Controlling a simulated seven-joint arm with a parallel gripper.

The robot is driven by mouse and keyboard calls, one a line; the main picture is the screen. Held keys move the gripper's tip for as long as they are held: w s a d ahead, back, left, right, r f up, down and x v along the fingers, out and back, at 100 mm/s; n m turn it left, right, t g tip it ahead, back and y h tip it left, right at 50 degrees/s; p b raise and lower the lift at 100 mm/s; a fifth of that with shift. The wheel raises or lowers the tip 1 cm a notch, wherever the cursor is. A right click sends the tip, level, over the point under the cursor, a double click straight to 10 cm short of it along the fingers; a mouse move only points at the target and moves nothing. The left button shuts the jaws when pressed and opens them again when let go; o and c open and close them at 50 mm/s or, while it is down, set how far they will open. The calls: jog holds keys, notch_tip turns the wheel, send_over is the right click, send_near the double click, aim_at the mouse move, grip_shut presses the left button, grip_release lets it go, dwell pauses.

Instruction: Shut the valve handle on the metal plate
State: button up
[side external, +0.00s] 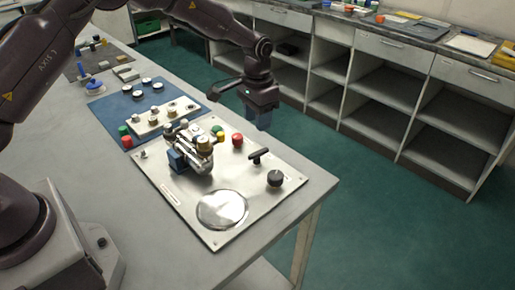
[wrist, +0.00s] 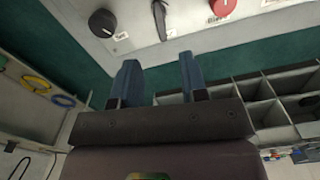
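The metal plate (side external: 245,205) lies on the near end of the grey bench, and part of it shows at the top of the wrist view (wrist: 138,14). A black lever-like valve handle (side external: 257,155) stands near its far edge, between a red knob (side external: 237,140) and a black round knob (side external: 274,178). In the wrist view the handle (wrist: 160,18) appears as a narrow dark bar. My gripper (side external: 258,122) hangs past the far edge of the plate, apart from the handle. Its two blue fingers (wrist: 158,60) are spread with nothing between them.
A gauge-and-valve block (side external: 192,152) and a round shiny disc (side external: 222,209) are on the plate. A blue mat (side external: 125,105) with a white fitting strip lies farther along the bench. Shelved cabinets (side external: 385,85) stand across an open green floor.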

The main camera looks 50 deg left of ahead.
aim_at(257, 152)
notch_tip(257, 152, down, 10)
jog(key=shift+r, duration=0.1)
jog(key=shift+c, duration=0.2)
grip_shut()
